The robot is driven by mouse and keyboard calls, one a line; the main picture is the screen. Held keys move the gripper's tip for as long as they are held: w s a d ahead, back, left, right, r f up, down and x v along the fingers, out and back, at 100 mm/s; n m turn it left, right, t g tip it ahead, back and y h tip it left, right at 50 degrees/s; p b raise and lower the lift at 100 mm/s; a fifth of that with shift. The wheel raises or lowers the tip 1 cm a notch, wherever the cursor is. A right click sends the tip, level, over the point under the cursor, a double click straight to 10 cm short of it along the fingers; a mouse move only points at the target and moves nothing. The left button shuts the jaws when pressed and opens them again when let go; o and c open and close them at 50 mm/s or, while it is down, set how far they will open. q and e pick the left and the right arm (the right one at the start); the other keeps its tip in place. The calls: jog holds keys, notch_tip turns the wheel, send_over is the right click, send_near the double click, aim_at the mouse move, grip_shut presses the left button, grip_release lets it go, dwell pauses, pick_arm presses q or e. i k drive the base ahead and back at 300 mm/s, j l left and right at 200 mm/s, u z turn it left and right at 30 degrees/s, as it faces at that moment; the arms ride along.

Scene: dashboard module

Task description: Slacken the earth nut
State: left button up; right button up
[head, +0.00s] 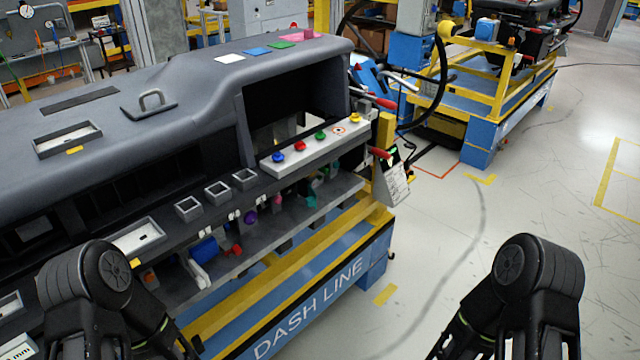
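The dashboard module (195,100) is a long grey cockpit part on a blue and yellow cart marked "DASH LINE", filling the left and middle of the head view. I cannot pick out an earth nut; parts on the lower shelf are small and partly shadowed. A pale strip (305,153) on its right front carries blue, red, green and yellow knobs. Neither gripper is in the frame.
A lower shelf (285,225) holds several small coloured parts, including a blue block (204,249). A white tag (393,185) hangs at the right end. Another blue and yellow cart (495,100) stands behind. The floor (540,190) to the right is clear.

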aim_at(314, 181)
jog(key=i+l, duration=0.1)
jog(key=l, duration=0.3)
jog(key=i+l+z, duration=0.15)
jog(key=l, duration=0.6)
jog(key=i+l+z, duration=0.1)
jog(key=l, duration=0.25)
jog(key=i+l+z, duration=0.1)
jog(key=l, duration=0.25)
jog(key=i, duration=0.1)
